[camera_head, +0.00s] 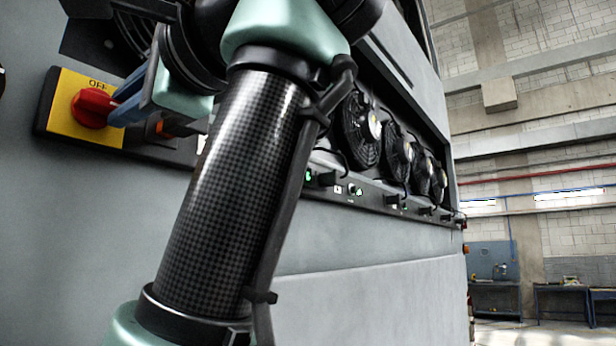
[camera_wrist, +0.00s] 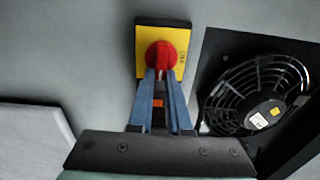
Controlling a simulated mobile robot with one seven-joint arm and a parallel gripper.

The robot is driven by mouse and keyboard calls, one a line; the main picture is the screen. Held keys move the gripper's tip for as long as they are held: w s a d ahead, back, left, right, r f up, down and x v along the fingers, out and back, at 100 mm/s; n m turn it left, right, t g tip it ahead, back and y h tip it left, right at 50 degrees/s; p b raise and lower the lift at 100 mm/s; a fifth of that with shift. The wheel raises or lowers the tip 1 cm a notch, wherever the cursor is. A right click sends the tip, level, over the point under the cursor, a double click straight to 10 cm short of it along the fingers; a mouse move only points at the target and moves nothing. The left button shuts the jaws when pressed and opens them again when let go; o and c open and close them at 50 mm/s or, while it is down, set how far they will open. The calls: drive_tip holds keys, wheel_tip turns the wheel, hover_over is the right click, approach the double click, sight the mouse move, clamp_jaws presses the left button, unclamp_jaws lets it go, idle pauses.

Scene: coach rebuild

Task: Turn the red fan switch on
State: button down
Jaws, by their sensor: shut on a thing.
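The red fan switch (camera_head: 92,107) is a round red knob on a yellow plate (camera_head: 64,122) with "OFF" printed above it, at the left of the grey coach side. In the wrist view the red knob (camera_wrist: 161,56) sits at the middle of the yellow plate (camera_wrist: 144,38). My gripper (camera_wrist: 160,72) has its blue fingers shut on the knob, one on each side. In the head view my gripper (camera_head: 118,106) reaches the knob from the right. The knob's handle is partly hidden between the fingertips, so its exact angle is hard to tell.
A black fan (camera_wrist: 250,95) sits in a recess right of the switch. More fans (camera_head: 362,130) line the coach side above a strip with small green lights (camera_head: 352,190). My arm covers much of the head view's middle. Workbenches (camera_head: 563,300) stand far right.

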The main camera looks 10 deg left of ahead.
drive_tip(key=c, duration=0.9)
unclamp_jaws()
drive_tip(key=shift+o, duration=0.2)
drive_tip(key=shift+d, duration=0.1)
drive_tip(key=b+v, duration=0.4)
drive_tip(key=v, duration=0.8)
drive_tip(key=shift+s+d, duration=0.25)
drive_tip(key=shift+d, duration=0.1)
